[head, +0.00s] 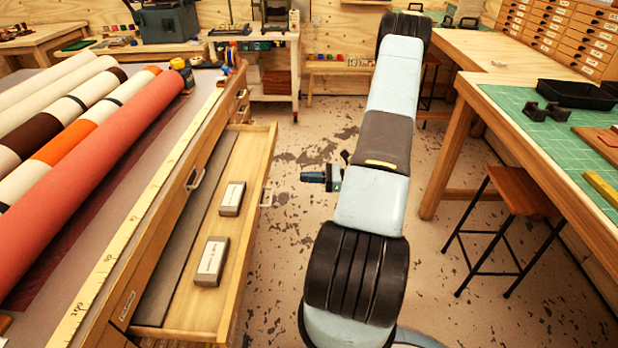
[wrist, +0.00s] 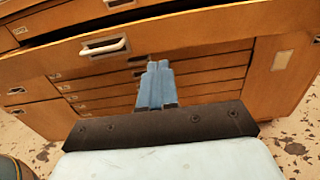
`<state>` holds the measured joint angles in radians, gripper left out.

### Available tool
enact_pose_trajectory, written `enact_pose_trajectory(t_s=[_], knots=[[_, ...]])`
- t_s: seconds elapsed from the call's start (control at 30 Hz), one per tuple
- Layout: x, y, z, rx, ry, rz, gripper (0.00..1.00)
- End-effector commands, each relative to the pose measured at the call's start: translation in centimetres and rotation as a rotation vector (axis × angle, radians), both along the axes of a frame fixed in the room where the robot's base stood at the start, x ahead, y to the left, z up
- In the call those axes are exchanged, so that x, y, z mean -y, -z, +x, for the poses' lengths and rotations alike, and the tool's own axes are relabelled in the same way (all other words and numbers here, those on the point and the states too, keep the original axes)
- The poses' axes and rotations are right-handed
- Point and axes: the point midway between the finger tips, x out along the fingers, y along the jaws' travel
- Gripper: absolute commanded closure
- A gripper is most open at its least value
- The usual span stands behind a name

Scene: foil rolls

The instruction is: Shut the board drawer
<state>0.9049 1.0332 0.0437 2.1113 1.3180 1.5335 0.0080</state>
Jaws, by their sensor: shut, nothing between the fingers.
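The board drawer (head: 255,160) stands pulled out from the wooden cabinet at the left in the head view. Two small grey labelled blocks and a long grey strip lie in it. Its handle (head: 267,197) is on the front, facing right. In the wrist view, a wide wooden drawer front (wrist: 190,38) with a pale handle (wrist: 105,47) crosses the upper part, with a dark gap above it. My gripper (head: 308,177) is to the right of the drawer front, apart from it in the head view. Its blue fingers (wrist: 157,75) are together and empty.
Rolls of coloured material (head: 100,140) lie on the cabinet top beside a yellow ruler strip (head: 130,220). A workbench (head: 500,95) and a stool (head: 520,190) stand at the right.

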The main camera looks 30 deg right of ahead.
Motion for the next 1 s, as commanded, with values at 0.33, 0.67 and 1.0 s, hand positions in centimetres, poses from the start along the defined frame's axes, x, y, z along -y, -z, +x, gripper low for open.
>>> enact_pose_trajectory(t_s=[0.33,0.67,1.0], knots=[[-5.2,-0.1,3.7,0.001,-0.004,0.000,1.00],[-8.3,-0.1,6.0,0.001,-0.002,-0.001,1.00],[-8.7,-0.1,6.3,0.002,-0.001,-0.001,1.00]])
